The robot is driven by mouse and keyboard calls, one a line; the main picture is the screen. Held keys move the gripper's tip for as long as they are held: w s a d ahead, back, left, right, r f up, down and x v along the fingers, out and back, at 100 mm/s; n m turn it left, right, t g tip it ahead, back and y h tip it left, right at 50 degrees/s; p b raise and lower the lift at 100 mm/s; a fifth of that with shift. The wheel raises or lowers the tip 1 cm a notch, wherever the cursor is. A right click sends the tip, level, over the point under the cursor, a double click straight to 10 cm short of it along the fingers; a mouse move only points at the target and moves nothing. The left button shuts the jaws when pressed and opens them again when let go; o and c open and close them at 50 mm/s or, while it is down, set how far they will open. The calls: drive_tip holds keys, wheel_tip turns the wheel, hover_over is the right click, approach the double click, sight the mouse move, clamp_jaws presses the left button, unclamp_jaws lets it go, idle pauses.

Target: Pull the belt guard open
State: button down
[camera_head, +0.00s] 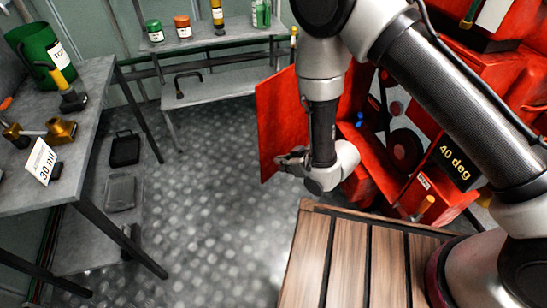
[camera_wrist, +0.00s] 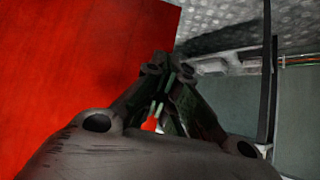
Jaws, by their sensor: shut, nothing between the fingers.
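The belt guard (camera_head: 278,122) is a flat red panel standing out to the left of the red machine, swung open, with belt pulleys (camera_head: 402,148) showing to its right. In the wrist view the red panel (camera_wrist: 80,70) fills the left side. My gripper (camera_head: 288,160) is at the panel's lower front in the head view, close to its face. In the wrist view the fingertips (camera_wrist: 158,68) are together and empty, over or near the panel's edge. I cannot tell whether they touch it. The guard's hinge side is partly hidden by my arm.
A grey workbench (camera_head: 85,85) with a green jug (camera_head: 38,50) and brass parts stands at left. A back shelf (camera_head: 215,90) holds small cans. The red machine carries a "40 deg" label (camera_head: 455,160). The patterned metal floor (camera_head: 210,190) between bench and guard is clear.

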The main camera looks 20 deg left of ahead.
drive_tip(key=shift+w+a+f, duration=0.1)
drive_tip(key=shift+w+a, duration=0.25)
drive_tip(key=shift+a, duration=0.3)
drive_tip(key=shift+w+a, duration=0.3)
drive_tip(key=shift+a, duration=0.35)
drive_tip(key=shift+w+a+f, duration=0.1)
drive_tip(key=shift+w+a, duration=0.25)
drive_tip(key=shift+a, duration=0.3)
drive_tip(key=shift+r, duration=0.1)
